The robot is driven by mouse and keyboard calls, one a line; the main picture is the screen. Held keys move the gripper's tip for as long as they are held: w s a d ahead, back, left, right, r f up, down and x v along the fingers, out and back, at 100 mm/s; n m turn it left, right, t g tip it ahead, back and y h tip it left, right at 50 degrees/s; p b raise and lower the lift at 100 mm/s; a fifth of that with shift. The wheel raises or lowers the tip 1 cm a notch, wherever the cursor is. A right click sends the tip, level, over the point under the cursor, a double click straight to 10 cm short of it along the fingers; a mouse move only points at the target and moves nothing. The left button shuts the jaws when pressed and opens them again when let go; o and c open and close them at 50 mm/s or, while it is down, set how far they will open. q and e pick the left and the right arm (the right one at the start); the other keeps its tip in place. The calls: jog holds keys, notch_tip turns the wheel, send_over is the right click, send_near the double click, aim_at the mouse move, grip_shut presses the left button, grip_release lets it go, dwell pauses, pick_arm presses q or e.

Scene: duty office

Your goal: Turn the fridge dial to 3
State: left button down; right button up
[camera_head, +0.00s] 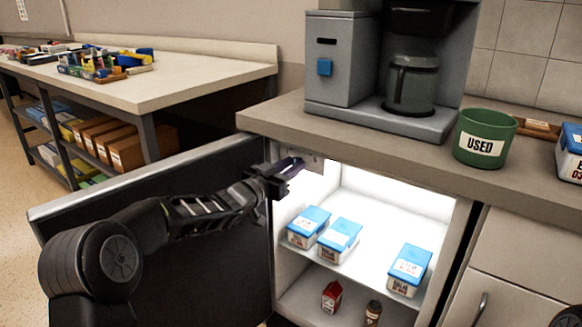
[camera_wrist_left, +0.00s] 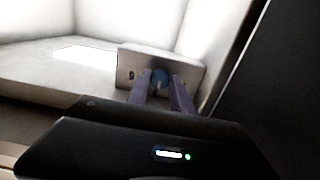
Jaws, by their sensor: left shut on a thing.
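The open fridge (camera_head: 451,230) stands under the counter, lit inside. In the head view the box (camera_head: 318,158) is at the upper left of the fridge interior, and the dial is hidden by my gripper. My left gripper (camera_head: 291,169) reaches in there. In the left wrist view its two purple fingers (camera_wrist_left: 162,92) are shut on the dial, one on each side. The dial's number setting is too small to read. My right gripper is not in view.
The dark open fridge door (camera_head: 165,260) spreads left, beneath my left arm. Blue-lidded boxes (camera_head: 339,240) stand on the fridge shelf, with a red carton (camera_head: 331,297) below. A coffee machine (camera_head: 337,65) and a green USED tub (camera_head: 485,138) stand on the counter.

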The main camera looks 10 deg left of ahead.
pick_arm(q)
jog(key=c, duration=1.1)
grip_release()
jog(key=shift+c, duration=0.2)
jog(key=p+v, duration=0.1)
jog(key=v, duration=0.6)
jog(key=shift+s, duration=0.35)
jog(key=shift+a, duration=0.1)
